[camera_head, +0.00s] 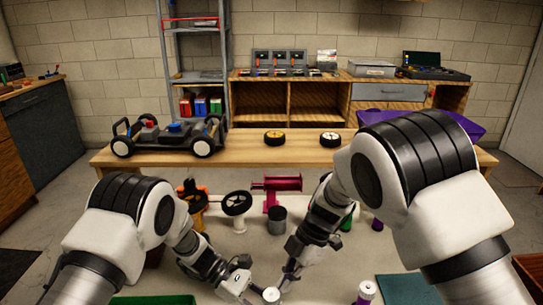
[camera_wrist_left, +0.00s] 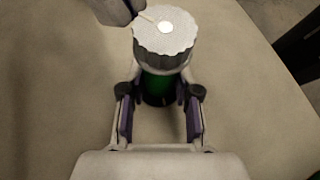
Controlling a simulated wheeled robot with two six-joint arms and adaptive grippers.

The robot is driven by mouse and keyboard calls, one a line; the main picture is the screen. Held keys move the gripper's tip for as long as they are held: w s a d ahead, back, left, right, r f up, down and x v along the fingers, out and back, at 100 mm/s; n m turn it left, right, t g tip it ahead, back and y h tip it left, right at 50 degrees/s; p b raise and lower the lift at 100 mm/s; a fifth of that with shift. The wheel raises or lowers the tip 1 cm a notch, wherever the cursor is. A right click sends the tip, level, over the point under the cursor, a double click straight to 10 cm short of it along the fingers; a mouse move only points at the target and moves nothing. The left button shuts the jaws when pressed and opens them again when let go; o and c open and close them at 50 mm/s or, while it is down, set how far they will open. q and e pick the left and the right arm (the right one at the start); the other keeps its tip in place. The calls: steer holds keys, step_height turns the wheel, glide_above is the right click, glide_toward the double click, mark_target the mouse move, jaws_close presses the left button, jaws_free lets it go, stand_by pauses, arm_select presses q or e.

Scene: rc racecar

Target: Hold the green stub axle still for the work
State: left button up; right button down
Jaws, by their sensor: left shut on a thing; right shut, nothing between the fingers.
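The green stub axle (camera_wrist_left: 158,86) stands between the purple-padded fingers of my left gripper (camera_wrist_left: 160,98) in the left wrist view. That gripper is shut on it. A grey knurled cap (camera_wrist_left: 164,43) with a pale centre sits on top of the axle and hides its upper end. In the head view the cap (camera_head: 271,294) shows at the lower middle, by my left gripper (camera_head: 257,290), and the green is hidden there. My right gripper (camera_head: 285,284) is shut and empty, pointing down close beside the cap. Its tip also shows at the top of the left wrist view; I cannot tell if it touches.
A magenta stand (camera_head: 282,184), a grey cup (camera_head: 277,221), a black wheel (camera_head: 237,203) and a purple-and-white piece (camera_head: 365,292) stand around the arms. A teal mat (camera_head: 407,289) lies at right. The racecar chassis (camera_head: 168,136) sits on the wooden bench behind.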

steer(key=shift+s+d, duration=0.3)
steer(key=shift+s, duration=0.3)
steer(key=shift+s, duration=0.2)
steer(key=shift+d, duration=0.1)
step_height(320, 180, up, 6)
steer(key=shift+d, duration=0.3)
stand_by(0.4)
steer(key=shift+w, duration=0.1)
